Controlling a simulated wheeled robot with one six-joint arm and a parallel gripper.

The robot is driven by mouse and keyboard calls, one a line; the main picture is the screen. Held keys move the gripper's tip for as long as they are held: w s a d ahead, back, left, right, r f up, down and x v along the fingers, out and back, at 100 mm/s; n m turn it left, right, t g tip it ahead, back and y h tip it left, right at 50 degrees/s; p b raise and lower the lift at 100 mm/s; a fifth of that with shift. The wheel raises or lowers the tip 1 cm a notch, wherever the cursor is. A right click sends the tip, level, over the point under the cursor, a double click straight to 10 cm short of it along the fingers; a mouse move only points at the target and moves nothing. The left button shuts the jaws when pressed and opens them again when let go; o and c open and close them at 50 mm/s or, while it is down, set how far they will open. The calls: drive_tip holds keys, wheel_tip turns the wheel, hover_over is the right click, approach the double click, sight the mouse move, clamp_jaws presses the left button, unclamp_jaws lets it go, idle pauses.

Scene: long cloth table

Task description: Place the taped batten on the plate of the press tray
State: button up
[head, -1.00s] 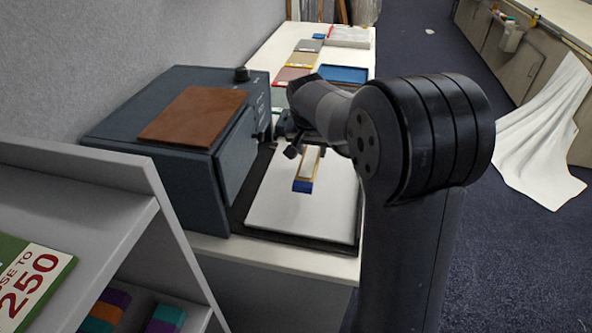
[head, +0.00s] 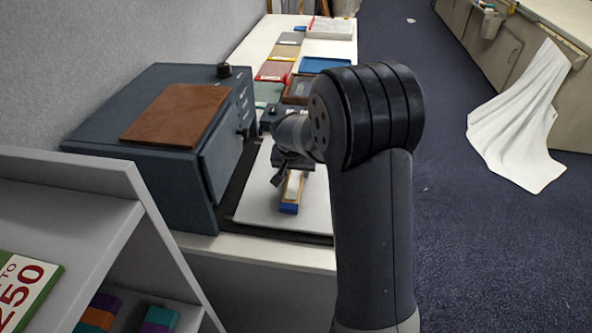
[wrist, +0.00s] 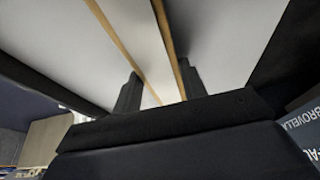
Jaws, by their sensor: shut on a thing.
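The taped batten (head: 293,187) is a narrow strip with wooden edges, a pale face and a blue taped end toward me. My gripper (head: 291,165) is shut on it, over the plate of the press tray. The plate (head: 258,203) is a flat pale sheet on a dark base in front of the press. In the wrist view the batten (wrist: 135,35) runs away between my two fingers, with the pale plate (wrist: 225,35) on both sides. I cannot tell whether the batten touches the plate. My arm hides the plate's right part.
The dark press (head: 165,150) with a brown pad (head: 178,115) on top stands left of the plate. A grey shelf (head: 70,200) is at the near left. Coloured trays, one blue (head: 325,65), lie farther along the table.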

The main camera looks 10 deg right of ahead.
drive_tip(key=shift+f, duration=0.1)
drive_tip(key=o, duration=0.7)
drive_tip(key=shift+f, duration=0.1)
drive_tip(key=shift+c, duration=0.2)
drive_tip(key=o, duration=0.5)
drive_tip(key=shift+c, duration=0.2)
drive_tip(key=shift+r, duration=0.25)
drive_tip(key=v, duration=1.2)
drive_tip(key=shift+b, duration=0.3)
